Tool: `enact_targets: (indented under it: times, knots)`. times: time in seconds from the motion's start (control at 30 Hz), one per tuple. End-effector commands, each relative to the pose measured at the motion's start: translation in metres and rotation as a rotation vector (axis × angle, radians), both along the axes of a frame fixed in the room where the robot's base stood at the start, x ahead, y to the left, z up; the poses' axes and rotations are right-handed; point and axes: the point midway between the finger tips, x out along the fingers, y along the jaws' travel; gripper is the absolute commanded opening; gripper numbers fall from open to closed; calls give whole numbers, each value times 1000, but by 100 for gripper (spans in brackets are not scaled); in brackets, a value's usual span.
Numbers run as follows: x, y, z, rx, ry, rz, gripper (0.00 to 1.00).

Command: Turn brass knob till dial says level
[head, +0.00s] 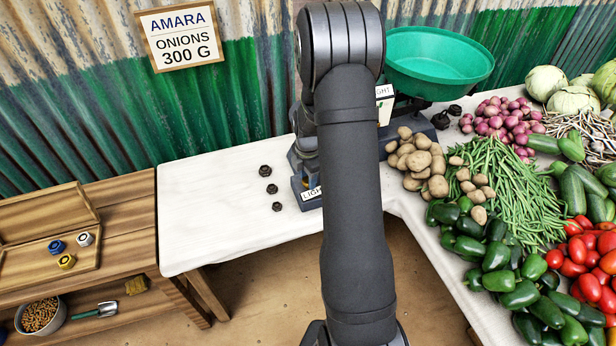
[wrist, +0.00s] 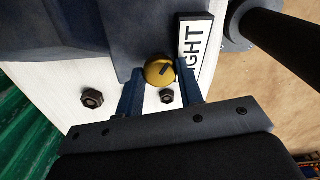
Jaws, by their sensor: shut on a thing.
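The brass knob (wrist: 154,73) shows in the wrist view, round and yellow, with a dark mark on its face slanting to the upper right. My gripper (wrist: 160,82) has one blue finger on each side of the knob and is shut on it. The knob sits beside the dark blue body of the balance (wrist: 85,45) and a white label ending in "GHT" (wrist: 193,45). In the head view my arm hides most of the balance, the knob and my fingertips. The green pan (head: 435,62) shows to the right of the arm. No dial face is visible in either view.
Dark hex weights (head: 271,188) stand on the white table (head: 200,230), left of the balance. Potatoes (head: 418,160), green beans and other vegetables crowd the right. A sign (head: 180,36) reads "AMARA ONIONS 300 G". A wooden bench (head: 110,235) holds an open box. The table's left part is clear.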

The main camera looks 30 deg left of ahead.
Motion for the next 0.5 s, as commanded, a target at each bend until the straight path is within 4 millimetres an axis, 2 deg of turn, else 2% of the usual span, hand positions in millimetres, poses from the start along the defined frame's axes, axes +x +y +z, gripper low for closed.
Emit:
enact_targets:
  times: [0.5]
  knots:
    - [0, 0, 0, 1, 1, -389, 11]
